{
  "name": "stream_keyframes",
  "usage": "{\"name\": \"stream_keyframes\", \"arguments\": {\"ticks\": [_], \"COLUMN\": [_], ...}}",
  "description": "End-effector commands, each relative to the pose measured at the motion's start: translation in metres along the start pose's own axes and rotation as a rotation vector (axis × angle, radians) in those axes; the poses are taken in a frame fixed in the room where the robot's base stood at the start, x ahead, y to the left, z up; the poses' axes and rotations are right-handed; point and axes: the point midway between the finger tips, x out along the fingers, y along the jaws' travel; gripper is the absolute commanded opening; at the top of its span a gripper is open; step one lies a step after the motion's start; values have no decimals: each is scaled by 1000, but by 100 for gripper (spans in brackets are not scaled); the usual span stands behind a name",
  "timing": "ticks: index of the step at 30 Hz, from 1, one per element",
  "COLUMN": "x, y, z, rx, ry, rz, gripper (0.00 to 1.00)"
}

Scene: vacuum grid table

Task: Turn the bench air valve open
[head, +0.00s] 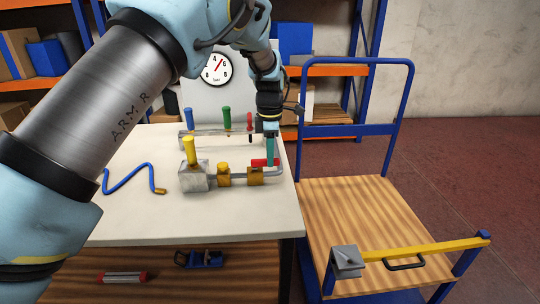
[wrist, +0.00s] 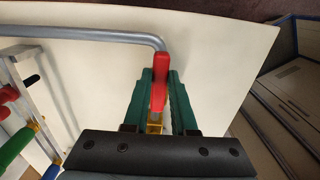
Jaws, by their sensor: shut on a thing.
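A grey pipe (head: 240,178) with brass fittings (head: 223,181) runs along the bench top from a metal block (head: 194,180) with an upright yellow handle (head: 189,150). A red lever (head: 262,162) lies roughly level near the bend at the pipe's right end. My gripper (head: 270,158) reaches down from above with its green fingers around this lever. In the wrist view, the red lever (wrist: 160,75) stands between the two green fingers of my gripper (wrist: 161,85), which are shut on it. The valve body is mostly hidden.
Behind stands a rail with blue (head: 188,118), green (head: 227,117) and red (head: 249,122) handles. A dial gauge (head: 216,68) is on the panel behind. A blue hose (head: 128,178) lies at left. A wooden-decked cart (head: 370,215) stands right of the bench (head: 130,225).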

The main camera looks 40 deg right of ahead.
Motion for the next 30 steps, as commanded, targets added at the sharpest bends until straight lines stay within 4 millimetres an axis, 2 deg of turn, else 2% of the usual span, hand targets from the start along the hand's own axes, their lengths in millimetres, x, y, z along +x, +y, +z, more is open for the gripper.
{"name": "stream_keyframes", "arguments": {"ticks": [14,15,21,23,30], "x": [-1,-1,-1,0,-1], "y": [2,2,1,1,1], "z": [-1,-1,-1,0,0], "rx": [-15,-15,-14,-14,-13], "ry": [0,0,0,0,0], "rz": [3,3,2,1,1], "gripper": [0,28,50,55,55]}}
